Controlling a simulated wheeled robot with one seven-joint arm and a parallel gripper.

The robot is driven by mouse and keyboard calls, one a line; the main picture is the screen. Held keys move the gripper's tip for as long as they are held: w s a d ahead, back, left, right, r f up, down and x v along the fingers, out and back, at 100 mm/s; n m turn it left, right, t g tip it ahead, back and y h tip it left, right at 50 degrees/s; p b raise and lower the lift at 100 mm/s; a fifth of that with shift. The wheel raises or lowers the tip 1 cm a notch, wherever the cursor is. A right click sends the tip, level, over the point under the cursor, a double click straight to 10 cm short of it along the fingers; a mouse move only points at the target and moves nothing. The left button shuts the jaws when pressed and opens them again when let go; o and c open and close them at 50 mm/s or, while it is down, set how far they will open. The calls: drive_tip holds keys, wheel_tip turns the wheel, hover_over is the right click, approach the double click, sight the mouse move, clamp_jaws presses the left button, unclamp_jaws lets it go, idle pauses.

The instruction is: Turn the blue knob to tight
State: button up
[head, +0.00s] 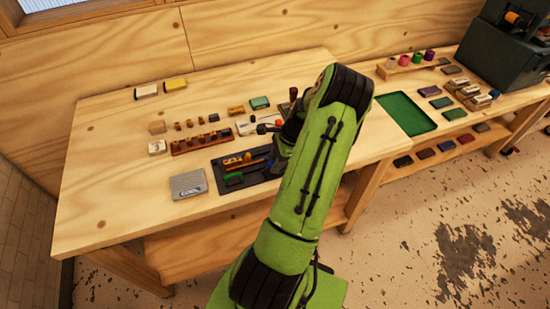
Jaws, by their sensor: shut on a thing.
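My green arm reaches over the wooden workbench (112,200) in the head view. My gripper (278,160) is a small dark shape at the arm's far end, low over the right end of a dark tray (228,190). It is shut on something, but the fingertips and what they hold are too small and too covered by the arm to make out. I cannot pick out the blue knob clearly; the spot at the gripper is largely hidden behind my wrist and forearm.
A wooden rack (205,141) stands behind. A green tray (405,114) is on the right bench. The bench's front left is clear.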

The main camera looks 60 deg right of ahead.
drive_tip(key=shift+m, duration=0.6)
drive_tip(key=shift+h+p, duration=0.3)
drive_tip(key=shift+p, duration=0.05)
drive_tip(key=o, duration=1)
drive_tip(key=v, duration=0.8)
drive_tip(key=p+v, duration=0.1)
drive_tip(key=v, duration=0.6)
drive_tip(key=shift+s+r+p, duration=0.3)
drive_tip(key=shift+s, duration=0.05)
